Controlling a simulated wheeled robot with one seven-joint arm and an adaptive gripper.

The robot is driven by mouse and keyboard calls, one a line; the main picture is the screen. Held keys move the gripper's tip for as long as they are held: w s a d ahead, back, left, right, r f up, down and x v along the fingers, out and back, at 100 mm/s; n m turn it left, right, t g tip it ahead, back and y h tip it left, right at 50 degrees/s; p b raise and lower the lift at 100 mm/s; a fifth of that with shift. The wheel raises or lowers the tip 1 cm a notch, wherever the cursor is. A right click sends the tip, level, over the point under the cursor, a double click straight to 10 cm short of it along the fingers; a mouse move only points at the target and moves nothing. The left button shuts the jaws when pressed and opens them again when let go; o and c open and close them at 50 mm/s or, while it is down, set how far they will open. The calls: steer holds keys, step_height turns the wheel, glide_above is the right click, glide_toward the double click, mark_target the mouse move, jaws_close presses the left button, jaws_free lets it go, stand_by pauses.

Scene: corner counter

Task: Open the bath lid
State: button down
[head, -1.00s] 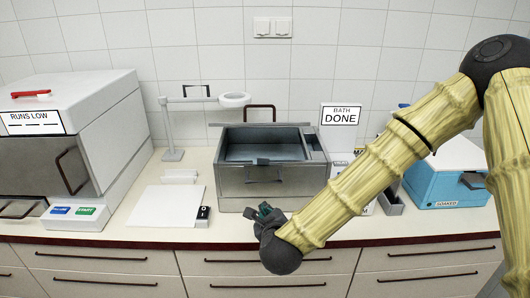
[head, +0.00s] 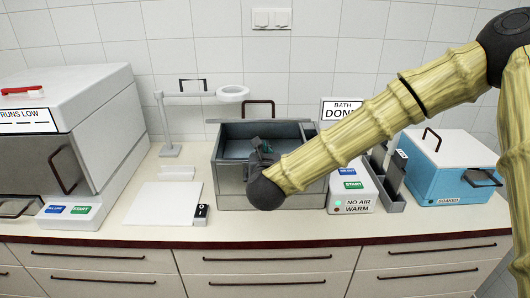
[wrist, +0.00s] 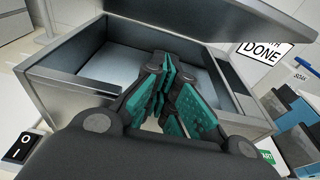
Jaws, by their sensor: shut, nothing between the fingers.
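The bath is a grey metal box (head: 232,190) in the middle of the counter, with its inner basin in view. In the wrist view its rim (wrist: 52,92) surrounds the opening. Its lid (wrist: 235,22) is raised and tilted over the far side in the wrist view. In the head view the lid looks nearly edge-on at the back, with a dark handle (head: 258,102) above it. My gripper (head: 258,146) is shut and empty at the front of the bath opening. In the wrist view its teal-padded fingers (wrist: 172,82) point towards the opening, apart from the lid.
A "BATH DONE" sign (head: 342,109) stands behind right. A button box (head: 352,190) and a blue box (head: 450,175) are at the right. A white oven-like unit (head: 75,110) stands left. A white plate (head: 163,203) with a switch (head: 201,212) lies left of the bath.

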steer(key=w+r+p, duration=0.1)
steer(key=w, duration=0.1)
steer(key=w+r+p, duration=0.1)
steer(key=w+r, duration=0.1)
steer(key=shift+w+p, duration=0.2)
steer(key=shift+p, duration=0.2)
steer(key=shift+r, duration=0.15)
